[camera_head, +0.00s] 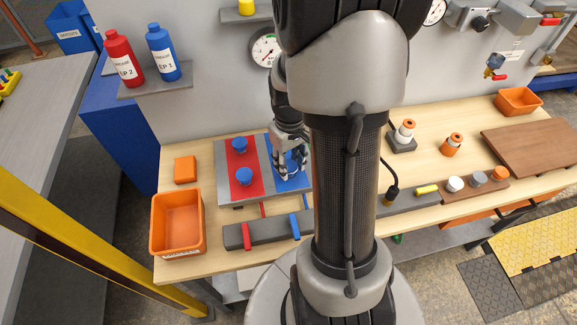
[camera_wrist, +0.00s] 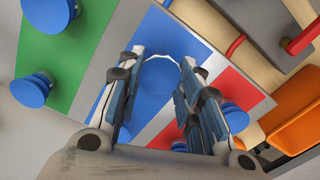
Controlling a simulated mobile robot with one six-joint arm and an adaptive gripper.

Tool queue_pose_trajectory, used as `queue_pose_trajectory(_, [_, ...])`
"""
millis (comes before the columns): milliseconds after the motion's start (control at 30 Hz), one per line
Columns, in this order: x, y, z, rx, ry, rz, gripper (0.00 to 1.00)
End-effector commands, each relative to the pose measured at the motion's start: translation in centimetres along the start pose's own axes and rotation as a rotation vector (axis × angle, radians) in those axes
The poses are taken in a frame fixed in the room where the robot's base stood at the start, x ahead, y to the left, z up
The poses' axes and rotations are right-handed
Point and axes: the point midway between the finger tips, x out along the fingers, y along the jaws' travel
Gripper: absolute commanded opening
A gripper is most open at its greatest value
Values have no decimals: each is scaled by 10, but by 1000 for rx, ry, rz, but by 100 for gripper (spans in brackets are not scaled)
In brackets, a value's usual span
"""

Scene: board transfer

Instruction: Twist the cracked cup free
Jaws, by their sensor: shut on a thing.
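The cracked cup (camera_wrist: 158,95) is blue with a jagged pale edge. In the wrist view it fills the space between the two fingers of my gripper (camera_wrist: 161,62), over the blue stripe of the board. My gripper is shut on it. In the head view my gripper (camera_head: 289,168) is at the board's blue stripe, and the cup is mostly hidden by the fingers. The board (camera_head: 222,165) has coloured stripes. Two whole blue cups, a far one (camera_head: 239,145) and a near one (camera_head: 244,177), stand on its red stripe. The wrist view shows blue cups (camera_wrist: 33,90) on the green stripe.
An orange bin (camera_head: 155,235) stands left of the board, with an orange block (camera_head: 185,169) behind it. A dark bar (camera_head: 267,234) with red and blue handles lies in front. Small cups (camera_head: 455,184) stand on a rack at right. My arm hides the middle.

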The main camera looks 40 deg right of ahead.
Motion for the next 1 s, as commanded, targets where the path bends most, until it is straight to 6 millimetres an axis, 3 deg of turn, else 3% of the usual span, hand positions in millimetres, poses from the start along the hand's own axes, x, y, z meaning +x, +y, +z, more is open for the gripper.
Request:
queue_pose_trajectory(267, [0, 0, 0, -13, 0, 0, 12])
queue_pose_trajectory(600, [0, 0, 0, -357, 1, 1, 12])
queue_pose_trajectory(1000, [0, 0, 0, -432, 0, 0, 12])
